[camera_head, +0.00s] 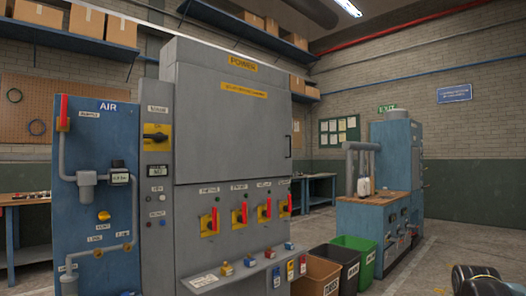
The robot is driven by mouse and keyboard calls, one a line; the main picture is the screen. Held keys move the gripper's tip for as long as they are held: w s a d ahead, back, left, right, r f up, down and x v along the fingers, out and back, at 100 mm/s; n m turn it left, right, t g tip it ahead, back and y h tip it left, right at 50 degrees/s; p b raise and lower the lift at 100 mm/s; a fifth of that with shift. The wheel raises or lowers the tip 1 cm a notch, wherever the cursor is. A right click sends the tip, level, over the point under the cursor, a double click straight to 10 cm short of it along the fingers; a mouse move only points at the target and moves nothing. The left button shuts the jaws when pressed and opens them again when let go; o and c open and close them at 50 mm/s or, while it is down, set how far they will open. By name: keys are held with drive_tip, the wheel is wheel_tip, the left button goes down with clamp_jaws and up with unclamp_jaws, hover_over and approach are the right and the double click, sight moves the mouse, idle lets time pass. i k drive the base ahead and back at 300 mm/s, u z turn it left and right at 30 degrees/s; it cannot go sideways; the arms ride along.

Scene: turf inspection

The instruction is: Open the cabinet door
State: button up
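The grey power cabinet (168,62) stands left of centre, with a yellow "POWER" label near its top. Its large grey door (230,130) fills the upper part of the front and looks shut. A thin dark handle (289,146) is on the door's right edge. A dark rounded shape at the bottom right corner looks like part of my arm, cut off by the frame. My gripper's fingers are not in view, and the shape is well apart from the cabinet.
Red-handled switches (240,212) sit below the door, above a ledge (235,268) holding small padlocks. A blue air panel (95,190) adjoins the left. Several bins, including a green one (357,250), stand right of the cabinet. A blue machine (372,225) is farther right. Floor is clear at the right.

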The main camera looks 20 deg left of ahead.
sight(228, 127)
drive_tip(key=u, duration=0.55)
drive_tip(key=i, duration=1.05)
drive_tip(key=u, duration=0.5)
